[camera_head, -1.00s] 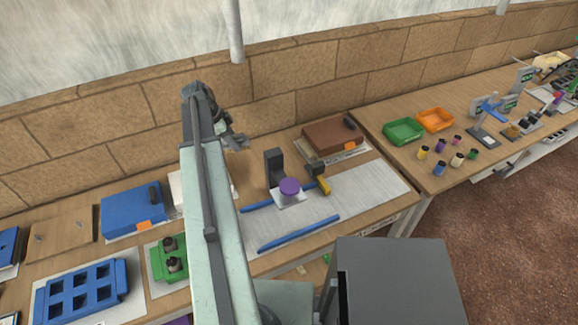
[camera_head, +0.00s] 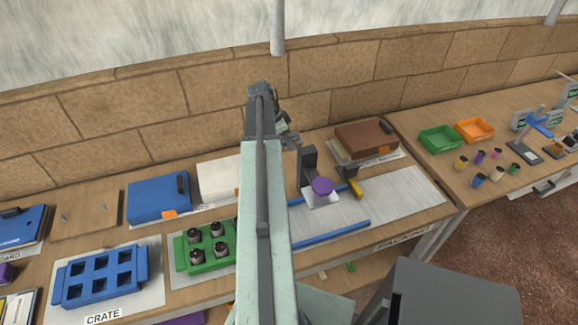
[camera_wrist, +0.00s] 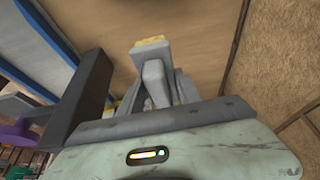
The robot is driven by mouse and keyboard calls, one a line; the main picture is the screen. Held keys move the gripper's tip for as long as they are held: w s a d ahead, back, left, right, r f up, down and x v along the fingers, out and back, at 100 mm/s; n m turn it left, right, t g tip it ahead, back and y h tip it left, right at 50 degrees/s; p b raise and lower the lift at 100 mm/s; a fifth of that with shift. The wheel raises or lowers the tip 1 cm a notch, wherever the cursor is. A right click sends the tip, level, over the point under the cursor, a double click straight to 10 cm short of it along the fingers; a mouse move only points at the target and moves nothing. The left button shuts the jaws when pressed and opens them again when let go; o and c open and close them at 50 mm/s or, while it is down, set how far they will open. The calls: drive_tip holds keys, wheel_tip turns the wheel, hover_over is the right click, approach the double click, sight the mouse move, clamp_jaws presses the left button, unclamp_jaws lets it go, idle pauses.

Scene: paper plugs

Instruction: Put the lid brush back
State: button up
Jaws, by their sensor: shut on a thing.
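My gripper (camera_head: 291,138) is at the end of my raised arm, above the back of the bench, just left of the dark stand with the purple disc. In the wrist view my gripper (camera_wrist: 152,62) shows its grey fingers closed together. A small yellow piece, taken as part of the lid brush (camera_wrist: 150,42), shows at the fingertips. The rest of the held thing is hidden by the fingers, and it cannot be made out in the head view.
The dark stand (camera_head: 308,165) with the purple disc (camera_head: 322,186) is close to my gripper. A yellow-and-black tool (camera_head: 355,188), a brown box (camera_head: 366,139), a blue box (camera_head: 158,199), a green rack (camera_head: 181,262) and a blue crate (camera_head: 100,276) are on the bench.

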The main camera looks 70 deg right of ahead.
wheel_tip(320, 180, down, 10)
drive_tip(key=b, duration=0.9)
drive_tip(key=shift+b, duration=0.4)
drive_tip(key=shift+r, duration=0.15)
drive_tip(key=o, duration=1.2)
drive_tip(key=shift+r+p, duration=0.15)
drive_tip(key=shift+p, duration=0.2)
drive_tip(key=p+v, duration=1.1)
drive_tip(key=v, duration=0.1)
